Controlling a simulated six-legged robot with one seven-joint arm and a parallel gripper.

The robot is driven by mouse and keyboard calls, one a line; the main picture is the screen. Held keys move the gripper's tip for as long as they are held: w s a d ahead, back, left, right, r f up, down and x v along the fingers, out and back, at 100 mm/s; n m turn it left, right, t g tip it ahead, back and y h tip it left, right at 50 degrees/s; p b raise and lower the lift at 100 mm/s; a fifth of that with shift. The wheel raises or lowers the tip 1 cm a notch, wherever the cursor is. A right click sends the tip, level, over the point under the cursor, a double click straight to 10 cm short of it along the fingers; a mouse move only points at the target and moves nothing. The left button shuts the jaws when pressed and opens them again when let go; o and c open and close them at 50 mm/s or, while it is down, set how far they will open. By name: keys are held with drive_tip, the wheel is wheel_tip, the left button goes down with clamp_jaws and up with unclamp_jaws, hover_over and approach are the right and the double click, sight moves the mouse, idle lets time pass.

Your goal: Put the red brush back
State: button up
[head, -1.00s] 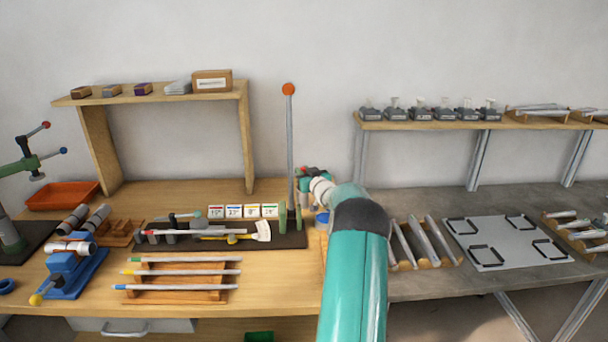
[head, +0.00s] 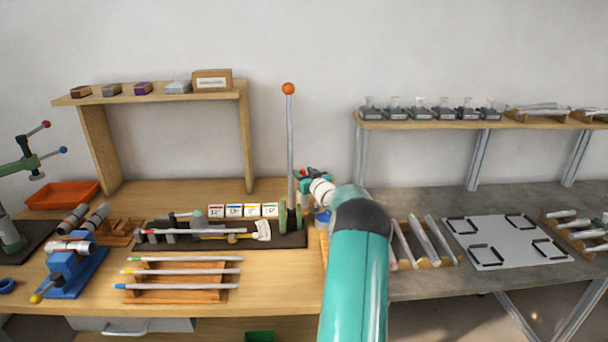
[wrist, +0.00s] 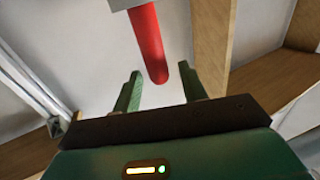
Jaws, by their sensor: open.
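In the wrist view a red rod-like handle (wrist: 150,45) hangs down from a grey piece at the top edge; it looks like the red brush's handle, but no bristles show. My gripper (wrist: 160,74) is open, its two green fingers apart. The handle's lower end appears between the fingertips in the picture; how far beyond them it is, I cannot tell. In the head view my gripper (head: 313,178) is beyond the end of my teal arm, above the back of the wooden bench, partly hidden by my wrist. A small red patch shows beside it.
A tall lever with an orange knob (head: 288,89) stands just left of my gripper. A blue round container (head: 322,217) is below it. A rack of rods (head: 180,280) is at the bench front. A grey plate (head: 505,242) lies on the right table.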

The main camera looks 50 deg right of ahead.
drive_tip(key=v, duration=0.7)
drive_tip(key=shift+c, duration=0.4)
idle(0.9)
